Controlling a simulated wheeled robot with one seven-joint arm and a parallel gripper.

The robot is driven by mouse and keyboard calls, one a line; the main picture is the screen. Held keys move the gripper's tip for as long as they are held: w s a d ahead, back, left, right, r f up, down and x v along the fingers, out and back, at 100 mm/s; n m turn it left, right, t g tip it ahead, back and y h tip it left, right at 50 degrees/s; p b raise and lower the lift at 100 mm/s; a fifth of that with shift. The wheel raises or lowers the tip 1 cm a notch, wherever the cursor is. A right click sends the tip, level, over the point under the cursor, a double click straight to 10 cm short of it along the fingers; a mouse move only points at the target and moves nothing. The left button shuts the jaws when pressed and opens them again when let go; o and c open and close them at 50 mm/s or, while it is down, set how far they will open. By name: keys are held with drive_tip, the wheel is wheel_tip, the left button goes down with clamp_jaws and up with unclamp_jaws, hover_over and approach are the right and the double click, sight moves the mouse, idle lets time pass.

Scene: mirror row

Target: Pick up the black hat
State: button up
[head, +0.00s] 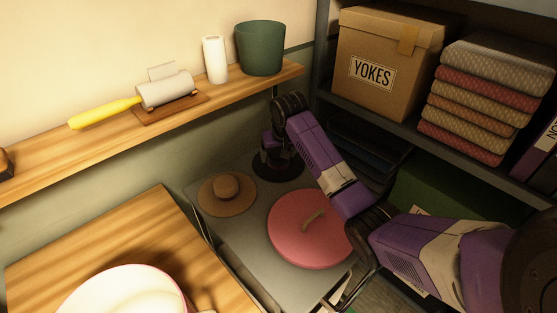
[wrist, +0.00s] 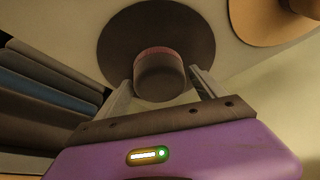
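The black hat (wrist: 155,28) has a round dark brim and a short crown with a reddish band, in the upper middle of the wrist view. In the head view its dark brim (head: 277,173) shows at the back of the grey surface, partly hidden by my wrist. My gripper (wrist: 161,78) is open, one finger on each side of the crown. I cannot tell whether either finger touches it. In the head view my gripper's fingers are too dark and small to make out.
A tan hat (head: 227,196) lies left of the black hat and a large pink beret (head: 305,238) in front, on the grey surface (head: 232,235). A wooden shelf (head: 240,86) runs above at the left. A dark shelf holding a YOKES box (head: 386,60) stands at the right.

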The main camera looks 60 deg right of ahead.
drive_tip(key=c, duration=1.1)
drive_tip(key=shift+r, duration=0.15)
